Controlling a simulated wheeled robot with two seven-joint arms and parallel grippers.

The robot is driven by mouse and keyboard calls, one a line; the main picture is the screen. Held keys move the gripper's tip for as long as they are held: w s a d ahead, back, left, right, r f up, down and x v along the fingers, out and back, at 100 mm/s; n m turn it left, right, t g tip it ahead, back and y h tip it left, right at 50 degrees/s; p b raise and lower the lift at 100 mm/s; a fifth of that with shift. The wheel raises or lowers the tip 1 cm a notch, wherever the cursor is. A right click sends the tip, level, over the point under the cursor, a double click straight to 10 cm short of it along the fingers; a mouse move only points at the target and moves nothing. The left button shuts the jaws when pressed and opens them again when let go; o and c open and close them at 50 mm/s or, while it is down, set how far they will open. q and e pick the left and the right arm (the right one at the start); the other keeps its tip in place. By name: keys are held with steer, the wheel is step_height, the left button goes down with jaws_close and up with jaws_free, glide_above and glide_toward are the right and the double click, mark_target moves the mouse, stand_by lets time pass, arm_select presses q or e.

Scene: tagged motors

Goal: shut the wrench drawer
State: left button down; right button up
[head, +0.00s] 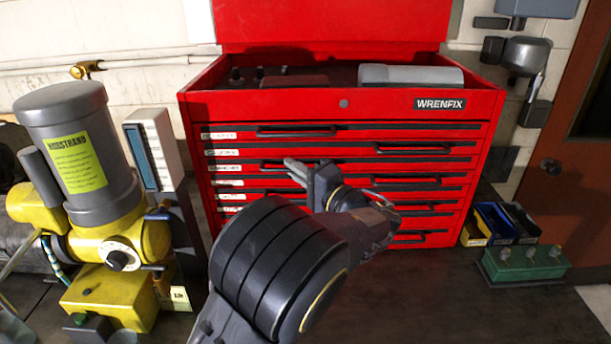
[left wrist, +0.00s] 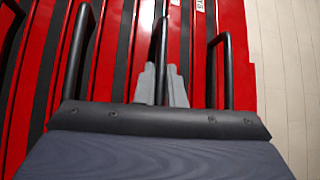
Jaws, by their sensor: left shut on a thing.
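The red tool chest (head: 343,104) stands on the bench, marked WRENFIX, with a stack of drawers. The drawer labels at its left are too small to read, so I cannot tell which is the wrench drawer. No drawer visibly sticks out far. My left gripper (head: 294,171) is at a dark drawer handle (head: 272,165) in the left half of the chest front. In the left wrist view, the fingers (left wrist: 161,84) are shut on this handle (left wrist: 159,48), the middle one of three. My left arm hides part of the lower drawers. My right gripper is out of view.
A yellow and grey motor (head: 75,155) stands at the left, with a tall grey-white unit (head: 152,150) beside it. Small bins (head: 497,222) and a green box (head: 525,265) sit right of the chest. The bench (head: 440,305) is clear at front right.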

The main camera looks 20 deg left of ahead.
arm_select(q)
steer(key=shift+r, duration=0.35)
steer(key=c, duration=1.5)
jaws_free()
steer(key=shift+w+f, duration=0.1)
steer(key=shift+w, duration=0.15)
steer(key=shift+f, duration=0.2)
steer(key=shift+b+v, duration=1)
steer(key=shift+v, duration=3)
steer(key=shift+s+a+r, duration=0.1)
steer(key=shift+r, duration=0.05)
